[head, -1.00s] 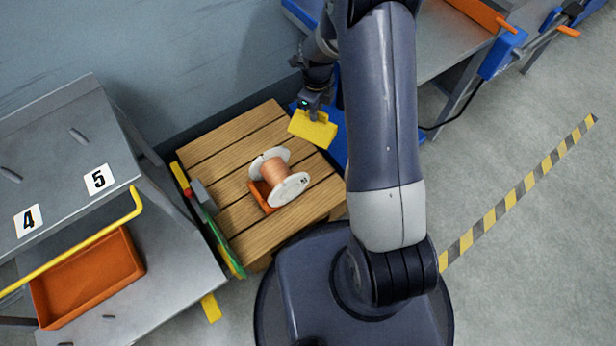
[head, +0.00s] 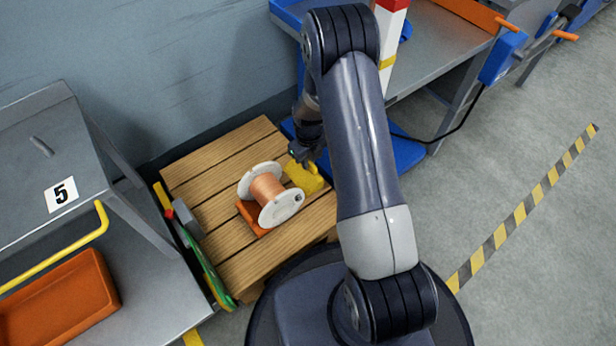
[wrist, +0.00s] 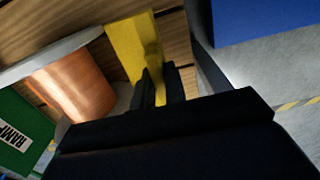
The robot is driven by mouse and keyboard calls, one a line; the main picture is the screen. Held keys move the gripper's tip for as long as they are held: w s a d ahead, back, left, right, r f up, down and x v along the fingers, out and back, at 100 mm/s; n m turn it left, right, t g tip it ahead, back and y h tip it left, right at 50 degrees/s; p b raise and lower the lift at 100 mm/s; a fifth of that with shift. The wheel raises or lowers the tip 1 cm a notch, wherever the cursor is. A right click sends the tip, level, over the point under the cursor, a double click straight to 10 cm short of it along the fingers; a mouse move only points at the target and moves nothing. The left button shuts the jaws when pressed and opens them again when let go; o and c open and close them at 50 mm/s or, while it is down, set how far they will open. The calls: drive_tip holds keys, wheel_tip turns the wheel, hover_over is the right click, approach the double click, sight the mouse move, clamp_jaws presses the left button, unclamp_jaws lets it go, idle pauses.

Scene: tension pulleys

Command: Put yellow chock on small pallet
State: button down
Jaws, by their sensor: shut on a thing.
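The yellow chock (head: 306,179) is at the right part of the wooden small pallet (head: 232,150), beside the spool. My gripper (head: 304,160) is shut on the chock from above. In the wrist view the chock (wrist: 137,47) sits between the two dark fingers (wrist: 158,85), with pallet slats behind it. I cannot tell whether its underside touches the slats.
A spool of copper wire (head: 270,194) with white flanges stands on the pallet, with an orange chock (head: 250,216) against it. A blue surface (head: 404,152) is to the right. Grey shelving with an orange tray (head: 62,303) is at left.

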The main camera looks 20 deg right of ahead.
sight(308, 173)
drive_tip(key=shift+f+b, duration=1)
drive_tip(key=shift+f, duration=2.05)
drive_tip(key=shift+f, duration=0.1)
drive_tip(key=shift+f, duration=0.15)
drive_tip(key=c, duration=1.5)
unclamp_jaws()
drive_tip(key=shift+o, duration=0.2)
wheel_tip(308, 173, up, 12)
drive_tip(key=p, duration=0.5)
drive_tip(key=shift+r, duration=0.25)
